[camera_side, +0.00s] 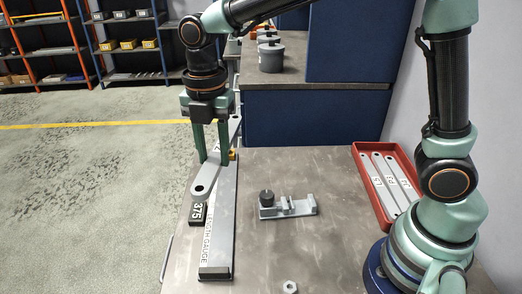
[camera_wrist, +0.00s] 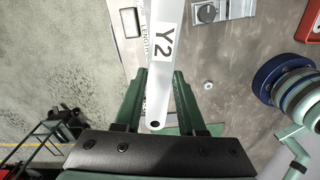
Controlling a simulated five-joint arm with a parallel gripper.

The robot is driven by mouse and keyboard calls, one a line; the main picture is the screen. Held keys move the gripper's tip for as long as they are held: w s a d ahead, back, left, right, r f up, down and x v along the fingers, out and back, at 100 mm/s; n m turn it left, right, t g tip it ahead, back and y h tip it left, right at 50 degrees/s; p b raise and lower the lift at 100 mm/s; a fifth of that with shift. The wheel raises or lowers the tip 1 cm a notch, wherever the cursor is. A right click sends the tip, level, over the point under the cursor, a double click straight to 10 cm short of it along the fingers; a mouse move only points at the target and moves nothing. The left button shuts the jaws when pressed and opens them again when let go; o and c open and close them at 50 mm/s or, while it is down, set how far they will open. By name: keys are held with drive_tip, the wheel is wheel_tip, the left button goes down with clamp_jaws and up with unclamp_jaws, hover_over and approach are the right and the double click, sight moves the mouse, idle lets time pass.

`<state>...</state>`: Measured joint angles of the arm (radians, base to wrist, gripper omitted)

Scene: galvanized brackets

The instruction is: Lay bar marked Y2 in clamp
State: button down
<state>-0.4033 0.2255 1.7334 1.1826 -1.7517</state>
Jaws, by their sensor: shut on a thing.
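The bar marked Y2 (camera_wrist: 165,45) is a light grey flat bar with rounded ends and a hole at the end; its label reads clearly in the wrist view. My gripper (camera_wrist: 164,76) is shut on it. In the side view the bar (camera_side: 206,184) is held level or nearly so, over or just above the length gauge (camera_side: 218,245); I cannot tell whether they touch. My gripper (camera_side: 212,156) comes down on it from above. The clamp (camera_side: 289,207), a small grey fixture with a black knob, stands on the table right of the gauge. It also shows in the wrist view (camera_wrist: 208,13).
A red tray (camera_side: 371,204) with several labelled bars lies at the right of the table, near my base. A dark block marked 375 (camera_side: 197,214) sits beside the gauge. A nut (camera_side: 290,287) lies near the front. The table between clamp and tray is clear.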

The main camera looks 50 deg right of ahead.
drive_tip(key=shift+s+d+f+m, duration=1)
drive_tip(key=shift+d+f+m, duration=2.1)
drive_tip(key=shift+m, duration=2.35)
drive_tip(key=shift+s+d+f+m, duration=0.95)
drive_tip(key=shift+d+f+m, duration=1.4)
drive_tip(key=shift+d+m, duration=2.35)
drive_tip(key=shift+s+d+f+m, duration=1)
drive_tip(key=shift+d+f+m, duration=1.65)
drive_tip(key=shift+m, duration=3.6)
drive_tip(key=shift+f, duration=1.45)
drive_tip(key=shift+c, duration=2.1)
unclamp_jaws()
drive_tip(key=shift+r, duration=0.1)
